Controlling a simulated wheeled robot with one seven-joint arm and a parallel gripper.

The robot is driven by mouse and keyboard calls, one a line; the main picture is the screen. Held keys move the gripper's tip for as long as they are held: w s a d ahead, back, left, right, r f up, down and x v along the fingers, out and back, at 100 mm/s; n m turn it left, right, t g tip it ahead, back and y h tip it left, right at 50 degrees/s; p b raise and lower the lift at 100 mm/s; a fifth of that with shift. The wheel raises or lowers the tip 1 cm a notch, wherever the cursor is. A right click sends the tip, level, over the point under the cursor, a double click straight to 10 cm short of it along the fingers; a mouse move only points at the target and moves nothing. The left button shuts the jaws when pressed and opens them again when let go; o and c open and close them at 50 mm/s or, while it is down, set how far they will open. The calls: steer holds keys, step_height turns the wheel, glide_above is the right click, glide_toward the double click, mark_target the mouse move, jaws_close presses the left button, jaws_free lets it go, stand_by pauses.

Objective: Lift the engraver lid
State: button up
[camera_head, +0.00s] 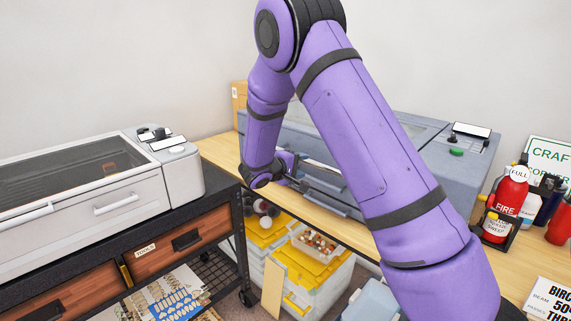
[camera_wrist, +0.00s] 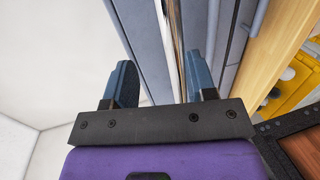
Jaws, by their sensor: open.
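The blue-grey engraver (camera_head: 465,160) stands on a wooden table, partly hidden behind my arm. Its lid (camera_head: 398,128) looks closed, with a dark window in the top. A pale handle bar (camera_head: 325,168) runs along its front. My gripper (camera_head: 292,172) is at the left part of this front, close to the bar. In the wrist view, my gripper (camera_wrist: 158,68) is open, with a shiny bar (camera_wrist: 172,45) passing between its two blue-grey fingers. The right finger is close to the bar; I cannot tell whether it touches. The left finger stands clear of it.
A second, whitish machine (camera_head: 60,208) with a handle sits on a dark cart (camera_head: 225,190) at the left. Yellow-lidded bins (camera_head: 310,268) are under the wooden table (camera_head: 222,148). A red extinguisher-like bottle (camera_head: 508,196) and other containers stand at the right.

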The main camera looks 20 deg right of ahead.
mark_target(310, 163)
steer(key=shift+n+t, duration=0.3)
steer(key=shift+t, duration=0.1)
steer(key=w+d+f, duration=0.1)
steer(key=d, duration=0.1)
steer(key=w+d+f, duration=0.1)
steer(key=w+d, duration=0.1)
steer(key=d, duration=0.1)
steer(key=w+d+f, duration=0.1)
steer(key=w+d, duration=0.1)
steer(key=d, duration=0.1)
steer(key=shift+w+f, duration=0.15)
steer(key=shift+w, duration=0.1)
steer(key=shift+c, duration=0.5)
jaws_close()
